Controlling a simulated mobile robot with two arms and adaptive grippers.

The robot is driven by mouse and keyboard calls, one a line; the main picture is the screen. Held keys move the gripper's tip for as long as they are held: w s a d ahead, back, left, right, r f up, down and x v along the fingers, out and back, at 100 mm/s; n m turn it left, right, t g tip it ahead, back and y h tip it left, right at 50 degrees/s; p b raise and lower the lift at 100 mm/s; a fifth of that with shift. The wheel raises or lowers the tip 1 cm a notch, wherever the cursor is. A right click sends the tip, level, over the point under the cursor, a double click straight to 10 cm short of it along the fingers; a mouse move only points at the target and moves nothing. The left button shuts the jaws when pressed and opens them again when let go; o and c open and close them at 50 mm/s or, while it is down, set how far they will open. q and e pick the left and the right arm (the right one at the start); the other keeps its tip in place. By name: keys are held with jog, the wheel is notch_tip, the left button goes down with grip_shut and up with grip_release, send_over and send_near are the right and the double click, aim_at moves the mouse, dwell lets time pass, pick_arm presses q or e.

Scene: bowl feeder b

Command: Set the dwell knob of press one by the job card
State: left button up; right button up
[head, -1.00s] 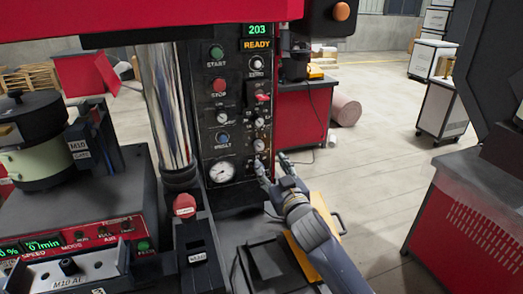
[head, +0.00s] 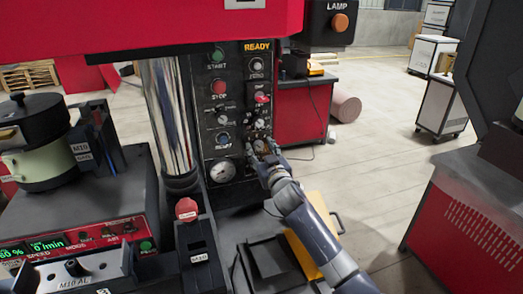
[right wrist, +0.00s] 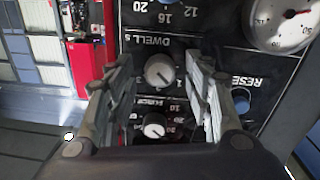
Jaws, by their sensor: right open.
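The dwell knob (right wrist: 160,70) is a grey round knob under the upside-down label DWELL S in the right wrist view. My right gripper (right wrist: 157,80) is open, with one finger on each side of this knob in that view. I cannot tell whether the fingers touch it. I cannot read its setting surely. In the head view my right gripper (head: 263,151) is at the lower right of the black press panel (head: 238,190) and partly hides the knobs there. My left gripper is not in view. I cannot make out the job card.
A second knob, marked FORCE (right wrist: 153,127), sits close to the dwell knob. The blue reset button (right wrist: 241,100) and the pressure gauge (head: 222,172) are nearby on the panel. A yellow tray-like thing (head: 321,236) lies below my right arm.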

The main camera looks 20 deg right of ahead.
jog(key=shift+c, duration=0.4)
jog(key=c, duration=1)
jog(key=m, duration=0.4)
jog(key=m+p, duration=0.1)
jog(key=m, duration=0.3)
jog(key=shift+r, duration=0.1)
jog(key=m+p, duration=0.1)
jog(key=m, duration=0.4)
jog(key=shift+m, duration=0.3)
jog(key=shift+d+m+y+p, duration=0.1)
jog(key=shift+m+y+p, duration=0.35)
jog(key=shift+m, duration=1.45)
